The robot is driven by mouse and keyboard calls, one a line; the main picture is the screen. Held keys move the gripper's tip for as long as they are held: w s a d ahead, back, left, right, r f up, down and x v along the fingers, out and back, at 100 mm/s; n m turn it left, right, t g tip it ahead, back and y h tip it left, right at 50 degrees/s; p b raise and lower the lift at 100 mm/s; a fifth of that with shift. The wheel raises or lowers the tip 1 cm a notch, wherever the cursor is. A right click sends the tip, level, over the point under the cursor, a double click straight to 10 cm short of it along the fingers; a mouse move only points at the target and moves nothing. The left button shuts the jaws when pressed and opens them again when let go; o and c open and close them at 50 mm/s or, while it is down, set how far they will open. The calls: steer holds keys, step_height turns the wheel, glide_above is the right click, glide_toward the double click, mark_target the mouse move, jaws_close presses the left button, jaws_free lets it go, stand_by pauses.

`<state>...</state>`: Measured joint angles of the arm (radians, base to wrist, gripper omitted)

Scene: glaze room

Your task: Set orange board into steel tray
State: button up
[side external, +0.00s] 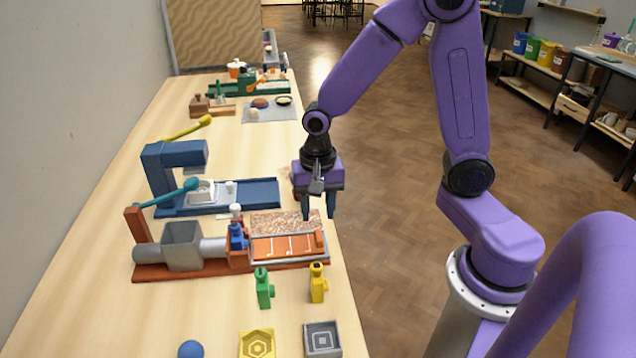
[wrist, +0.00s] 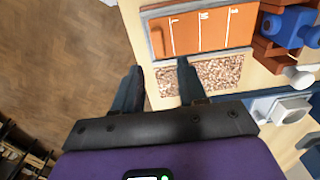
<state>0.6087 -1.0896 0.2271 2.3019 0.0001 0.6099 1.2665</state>
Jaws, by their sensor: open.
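The orange board (side external: 285,246), marked with white lines, lies flat within the grey rim of the steel tray (side external: 290,262), at the right end of a red-based machine. In the wrist view the orange board (wrist: 213,30) shows at the top, with the tray's grey rim (wrist: 156,42) along its left side. My gripper (side external: 318,212) is open and empty, above the table's right edge and behind the board. In the wrist view my gripper's fingers (wrist: 160,66) are apart, pointing towards the speckled mat and the tray's near corner. Nothing is between them.
A speckled mat (side external: 285,222) lies behind the tray. The grey hopper machine (side external: 183,246) adjoins it on the left, with a blue press (side external: 175,175) further back. Green (side external: 264,289) and yellow (side external: 318,283) bottle-like pieces stand in front. Open floor lies right of the table.

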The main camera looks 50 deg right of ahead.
step_height(320, 180, up, 6)
steer(key=s+r+n, duration=0.1)
steer(key=s+n, duration=1.7)
steer(key=n, duration=0.3)
steer(key=shift+s+a+r+n, duration=0.25)
steer(key=shift+a+r+n, duration=0.05)
steer(key=shift+r, duration=0.05)
